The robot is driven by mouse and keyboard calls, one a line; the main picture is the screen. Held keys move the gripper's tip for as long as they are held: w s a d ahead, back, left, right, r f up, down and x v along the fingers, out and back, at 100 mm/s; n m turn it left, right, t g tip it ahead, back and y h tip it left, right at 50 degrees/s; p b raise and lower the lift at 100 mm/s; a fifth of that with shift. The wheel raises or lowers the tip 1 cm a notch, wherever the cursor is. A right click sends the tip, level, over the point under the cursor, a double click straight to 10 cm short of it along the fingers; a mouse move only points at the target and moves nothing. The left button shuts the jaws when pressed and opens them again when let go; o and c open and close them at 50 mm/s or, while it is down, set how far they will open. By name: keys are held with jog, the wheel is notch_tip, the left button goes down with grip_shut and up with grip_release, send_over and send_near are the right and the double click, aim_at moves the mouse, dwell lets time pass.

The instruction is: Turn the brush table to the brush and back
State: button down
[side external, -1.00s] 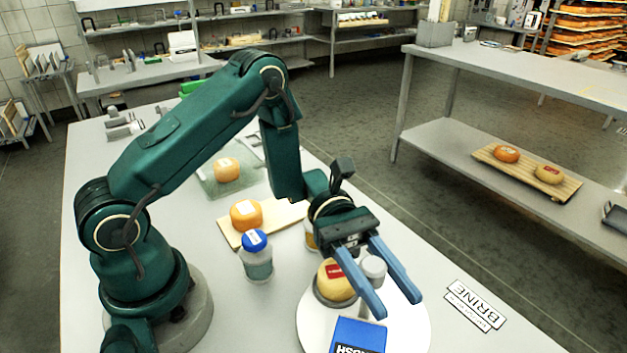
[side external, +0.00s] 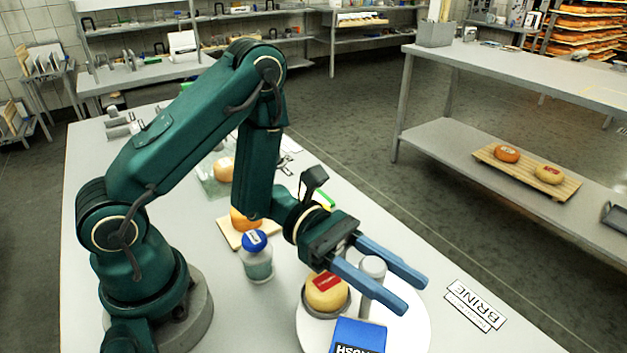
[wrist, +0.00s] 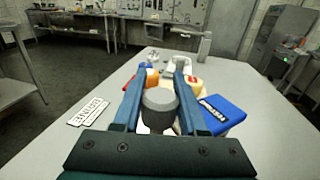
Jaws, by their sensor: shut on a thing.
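The brush table is a white round disc (side external: 412,335) at the front of the worktop. A grey post with a rounded top (side external: 373,268) stands up from it. My gripper (side external: 414,297) has its blue fingers on either side of this post, shut on it. In the wrist view the post's dark grey top (wrist: 160,100) shows between the fingers. A yellow cheese wheel with a red label (side external: 326,292) sits in a dark holder on the disc, left of the post. A blue box (side external: 358,336) with partly visible white lettering stands in front and hides part of the disc.
A blue-lidded jar (side external: 257,262) stands close to the left of the disc. Behind it an orange cheese on a wooden board (side external: 231,236) is partly hidden by my arm. A BRINE sign (side external: 474,306) lies to the right, with clear worktop around it.

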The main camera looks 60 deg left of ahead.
aim_at(362, 261)
jog(key=shift+c, duration=2.2)
grip_release()
jog(key=shift+a, duration=0.1)
jog(key=shift+a, duration=0.65)
jog(key=shift+v, duration=1.85)
jog(key=shift+s, duration=0.1)
